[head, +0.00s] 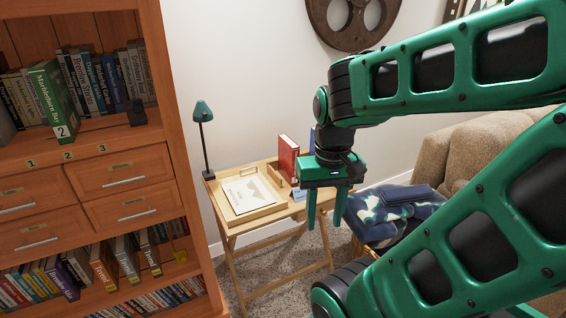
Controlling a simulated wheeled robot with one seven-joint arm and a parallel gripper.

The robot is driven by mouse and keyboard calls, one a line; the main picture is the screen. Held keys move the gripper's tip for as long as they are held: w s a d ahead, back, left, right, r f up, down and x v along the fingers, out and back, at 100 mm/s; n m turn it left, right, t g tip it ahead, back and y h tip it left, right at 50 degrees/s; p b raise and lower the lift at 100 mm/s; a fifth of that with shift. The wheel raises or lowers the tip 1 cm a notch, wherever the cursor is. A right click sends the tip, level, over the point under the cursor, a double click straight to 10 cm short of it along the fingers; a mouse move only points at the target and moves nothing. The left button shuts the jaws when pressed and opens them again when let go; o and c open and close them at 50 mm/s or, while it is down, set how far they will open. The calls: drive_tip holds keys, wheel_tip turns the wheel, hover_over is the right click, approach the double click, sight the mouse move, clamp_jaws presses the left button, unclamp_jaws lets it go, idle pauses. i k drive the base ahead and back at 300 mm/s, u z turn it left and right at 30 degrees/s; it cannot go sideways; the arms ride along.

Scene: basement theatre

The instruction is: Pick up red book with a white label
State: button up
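A red book (288,158) stands upright toward the back of a small wooden folding table (265,226). Its spine faces me; a white label is too small to make out clearly. My green gripper (326,222) hangs pointing down in front and to the right of the book, apart from it. Its two fingers are spread with nothing between them. The gripper and wrist hide the right part of the tabletop and part of a blue item behind the wrist.
A wooden bookcase (185,160) full of books stands at the left.

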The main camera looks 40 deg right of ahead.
sight(288, 150)
drive_tip(key=z, duration=0.65)
drive_tip(key=k, duration=0.5)
drive_tip(key=z, duration=0.35)
drive_tip(key=i, duration=0.5)
drive_tip(key=u, duration=0.4)
